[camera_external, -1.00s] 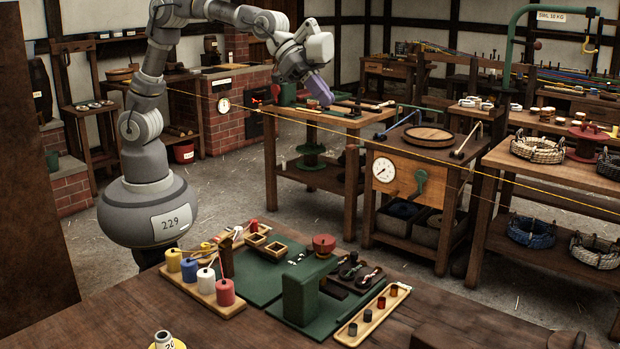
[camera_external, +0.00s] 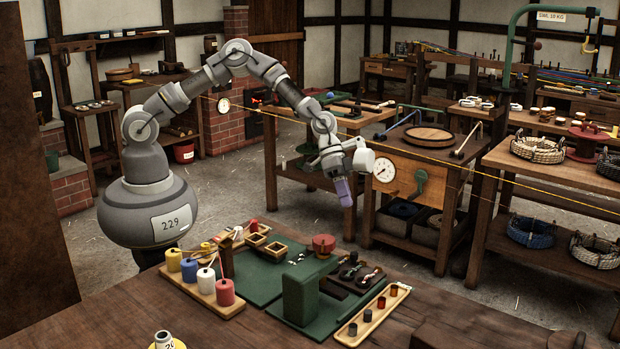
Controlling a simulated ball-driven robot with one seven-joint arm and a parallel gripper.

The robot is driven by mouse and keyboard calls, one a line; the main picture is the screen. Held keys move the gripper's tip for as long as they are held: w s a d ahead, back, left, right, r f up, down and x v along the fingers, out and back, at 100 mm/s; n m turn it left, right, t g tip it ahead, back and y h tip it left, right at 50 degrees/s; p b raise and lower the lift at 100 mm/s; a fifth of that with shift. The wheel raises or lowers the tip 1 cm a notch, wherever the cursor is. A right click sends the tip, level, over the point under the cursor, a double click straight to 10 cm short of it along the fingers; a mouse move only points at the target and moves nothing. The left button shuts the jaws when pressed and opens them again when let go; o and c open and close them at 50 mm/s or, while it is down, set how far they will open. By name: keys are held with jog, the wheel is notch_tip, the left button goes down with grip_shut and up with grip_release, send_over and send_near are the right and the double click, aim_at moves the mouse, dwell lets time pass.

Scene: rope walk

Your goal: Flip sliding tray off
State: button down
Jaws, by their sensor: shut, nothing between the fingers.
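I cannot tell for certain which part is the sliding tray. On the front bench, a long pale wooden tray (camera_external: 346,334) holds several small dark and red pegs. Behind it, a dark block with small pale-tipped levers (camera_external: 352,272) sits beside the green mat; their positions are too small to read. A green block (camera_external: 299,297) stands upright in front of a round red piece (camera_external: 324,243). My gripper (camera_external: 346,203), with purple fingers, points down in the air, apart from everything, above and behind the bench parts. It is shut and empty.
A rack of coloured spools (camera_external: 214,297) stands at the bench's left, with small open wooden boxes (camera_external: 273,249) behind it. A cabinet with a dial (camera_external: 405,178) stands behind my gripper. A yellow line (camera_external: 450,152) crosses the room. The bench's front left is mostly clear.

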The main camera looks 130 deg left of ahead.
jog(key=b+x, duration=0.4)
jog(key=x, duration=0.6)
jog(key=shift+d+f, duration=0.15)
jog(key=shift+f, duration=0.15)
jog(key=shift+w+d+r+b, duration=0.1)
jog(key=shift+w+d+b, duration=0.15)
jog(key=shift+d, duration=0.3)
jog(key=shift+w+d+r+b, duration=0.1)
jog(key=shift+w+d, duration=0.25)
jog(key=shift+d, duration=0.25)
jog(key=shift+w+d+r, duration=0.1)
jog(key=shift+w+d, duration=0.2)
jog(key=shift+d, duration=0.25)
send_near(339, 277)
jog(key=x, duration=0.4)
jog(key=shift+p, duration=0.4)
jog(key=shift+d, duration=1)
jog(key=a, duration=0.1)
jog(key=s+a, duration=0.1)
jog(key=a, duration=0.1)
jog(key=s+a, duration=0.1)
jog(key=shift+a+r, duration=0.25)
jog(key=shift+r, duration=0.15)
jog(key=p+v, duration=0.3)
jog(key=v, duration=0.6)
